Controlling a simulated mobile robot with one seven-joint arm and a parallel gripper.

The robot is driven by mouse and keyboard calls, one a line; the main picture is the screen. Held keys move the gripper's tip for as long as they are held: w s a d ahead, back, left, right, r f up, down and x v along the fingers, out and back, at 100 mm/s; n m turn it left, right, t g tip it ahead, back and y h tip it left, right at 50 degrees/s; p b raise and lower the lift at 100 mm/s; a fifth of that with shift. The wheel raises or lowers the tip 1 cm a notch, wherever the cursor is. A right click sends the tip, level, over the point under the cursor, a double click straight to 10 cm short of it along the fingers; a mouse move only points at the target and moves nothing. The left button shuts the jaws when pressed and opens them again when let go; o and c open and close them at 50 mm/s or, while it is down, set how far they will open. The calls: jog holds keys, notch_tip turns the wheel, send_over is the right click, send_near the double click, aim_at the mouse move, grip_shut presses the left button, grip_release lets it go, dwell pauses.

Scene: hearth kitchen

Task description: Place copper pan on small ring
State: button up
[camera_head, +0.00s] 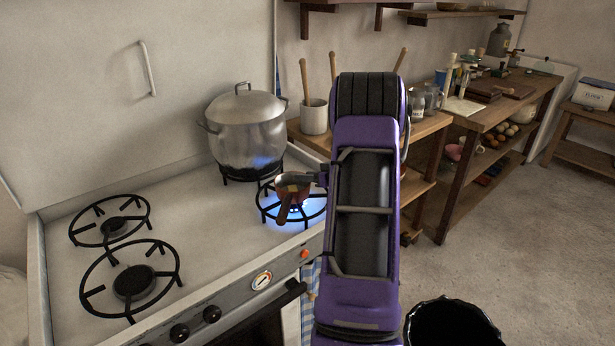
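A small copper pan (292,193) is at the lit front right burner (313,213) of the stove, with blue flame showing around it. Its brownish handle (284,211) points toward the front of the stove. My gripper (284,180) is over the pan, and my purple arm covers part of the burner. The fingertips are small and dark, so I cannot tell whether they hold the pan or whether it touches the burner. Two bare burners are on the left: the back left ring (115,226) looks smaller than the front left ring (133,283).
A large lidded metal pot (246,130) stands on the back right burner, close behind the pan. A wooden counter with a utensil crock (314,117) is right of the stove. A black bin (452,325) stands on the floor. The left stovetop is clear.

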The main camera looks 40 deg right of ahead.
jog(key=shift+r, duration=0.2)
jog(key=p+v, duration=0.1)
jog(key=v, duration=1.1)
jog(key=shift+f, duration=0.1)
